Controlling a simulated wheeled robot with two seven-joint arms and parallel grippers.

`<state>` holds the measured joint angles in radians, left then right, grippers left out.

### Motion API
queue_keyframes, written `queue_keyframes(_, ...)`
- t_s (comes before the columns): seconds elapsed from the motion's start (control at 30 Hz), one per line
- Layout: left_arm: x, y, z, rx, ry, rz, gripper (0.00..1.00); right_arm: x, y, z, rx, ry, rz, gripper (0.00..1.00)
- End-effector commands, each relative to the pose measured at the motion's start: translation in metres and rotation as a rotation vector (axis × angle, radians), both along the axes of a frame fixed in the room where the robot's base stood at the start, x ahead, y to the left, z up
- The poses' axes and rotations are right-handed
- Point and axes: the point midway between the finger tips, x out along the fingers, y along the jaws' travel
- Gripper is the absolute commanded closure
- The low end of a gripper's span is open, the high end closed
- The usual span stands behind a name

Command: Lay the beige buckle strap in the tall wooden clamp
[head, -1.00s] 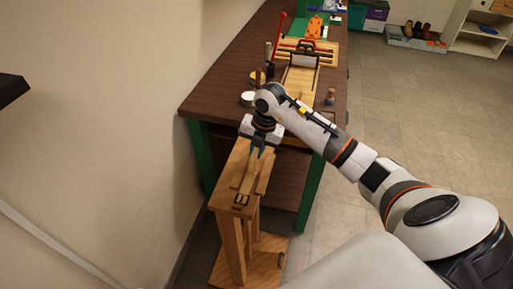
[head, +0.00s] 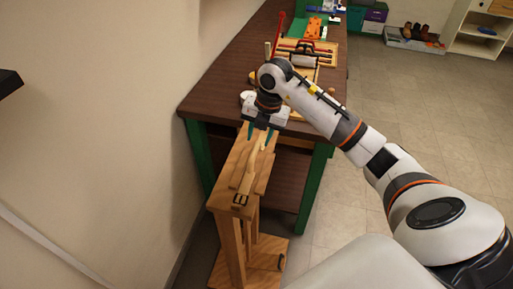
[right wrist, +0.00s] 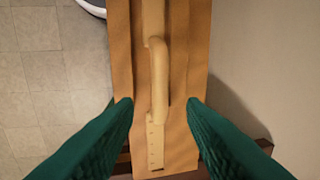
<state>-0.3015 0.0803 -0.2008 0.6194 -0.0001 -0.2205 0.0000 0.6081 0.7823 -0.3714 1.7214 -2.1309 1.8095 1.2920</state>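The tall wooden clamp (head: 228,240) stands upright on a wooden base in front of the table. The beige buckle strap (head: 247,180) lies lengthwise along the clamp's top, with its dark buckle (head: 240,199) at the near end. In the right wrist view the strap (right wrist: 156,90) lies between the clamp's two wooden sides (right wrist: 190,60), with a bulging loop and a flat holed end. My right gripper (head: 260,134) is open and empty above the far end of the clamp. Its green fingers (right wrist: 160,104) stand apart on either side of the strap, not touching it. My left gripper is not in view.
The brown table (head: 215,90) with green legs stands just behind the clamp and holds tools, a wooden frame and a white round container (head: 247,97). The wall is close on the left. The floor (head: 400,120) to the right is open.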

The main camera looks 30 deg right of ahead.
Motion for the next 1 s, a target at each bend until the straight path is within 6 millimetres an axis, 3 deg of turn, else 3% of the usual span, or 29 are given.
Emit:
queue_keyframes(0.2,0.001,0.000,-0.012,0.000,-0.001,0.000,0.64,-0.005,-0.006,0.040,-0.001,-0.003,-0.001,0.63)
queue_keyframes(0.33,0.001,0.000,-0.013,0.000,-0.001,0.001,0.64,-0.008,-0.007,0.054,0.000,-0.001,0.000,0.63)
queue_keyframes(1.0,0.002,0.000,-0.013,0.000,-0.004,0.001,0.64,-0.009,-0.007,0.060,0.001,0.001,0.000,0.63)
